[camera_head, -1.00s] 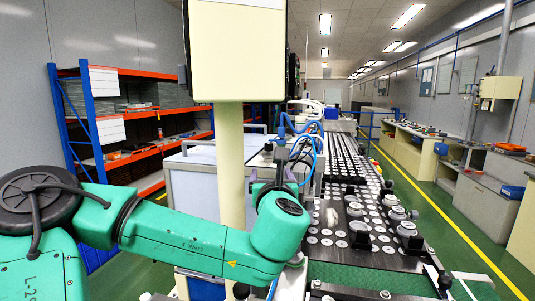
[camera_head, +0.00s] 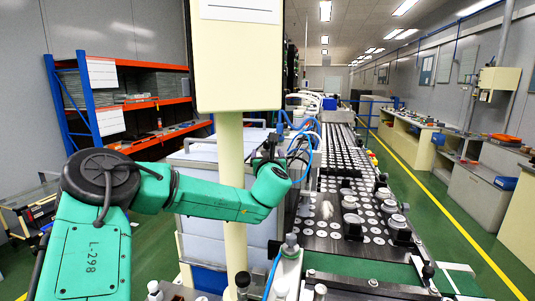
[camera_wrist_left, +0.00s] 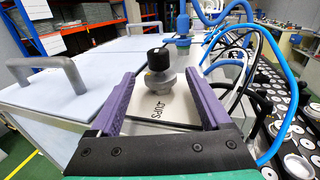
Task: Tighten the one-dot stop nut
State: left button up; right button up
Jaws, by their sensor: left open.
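My left gripper (camera_head: 268,150) is at the end of the green arm in the head view, partly hidden by the wrist. In the left wrist view its two purple fingers (camera_wrist_left: 160,85) are open and spread apart. A round black-topped knob on a grey body (camera_wrist_left: 159,68) shows between the fingers, above or beyond a pale lettered plate (camera_wrist_left: 165,107). Whether it touches either finger I cannot tell, but gaps show on both sides. I cannot make out for certain which part is the one-dot stop nut. My right gripper is not in view.
White cabinets (camera_wrist_left: 60,85) with a grey handle (camera_wrist_left: 50,70) lie left of the fingers. Blue hoses (camera_wrist_left: 285,115) curve close on the right. A dark conveyor (camera_head: 345,185) with round parts runs away at the right.

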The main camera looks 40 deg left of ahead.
pick_arm(q)
grip_shut()
jog(key=shift+a+h, duration=0.15)
jog(key=shift+h, duration=0.15)
jog(key=shift+m+t+h, duration=0.7)
jog(key=shift+t, duration=0.1)
grip_release()
jog(key=shift+s, duration=0.1)
